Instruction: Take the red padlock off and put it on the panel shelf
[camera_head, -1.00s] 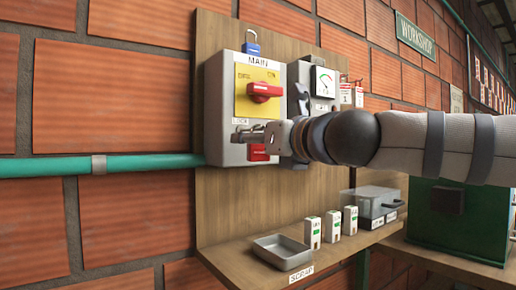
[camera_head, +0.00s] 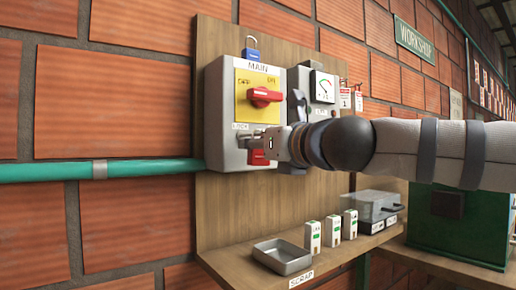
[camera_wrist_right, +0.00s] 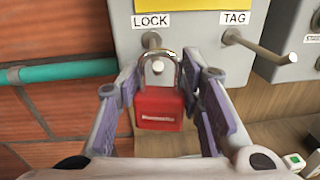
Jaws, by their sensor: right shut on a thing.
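The red padlock (camera_wrist_right: 158,108) hangs upright at the LOCK peg (camera_wrist_right: 151,40) on the grey MAIN switch box (camera_wrist_right: 190,50). My right gripper (camera_wrist_right: 160,90) is shut on it, with a finger on each side. In the head view the padlock (camera_head: 258,158) is partly hidden by my right gripper (camera_head: 262,143). The wooden panel shelf (camera_head: 232,262) runs below the box. My left gripper is not in view.
On the shelf stand a metal SCRAP tray (camera_head: 283,257), several small white modules (camera_head: 313,237) and a clear-lidded case (camera_head: 378,208). A blue padlock (camera_head: 251,46) hangs above the box. A red switch handle (camera_head: 265,97) juts out. A TAG peg (camera_wrist_right: 258,46) sticks out beside the LOCK peg.

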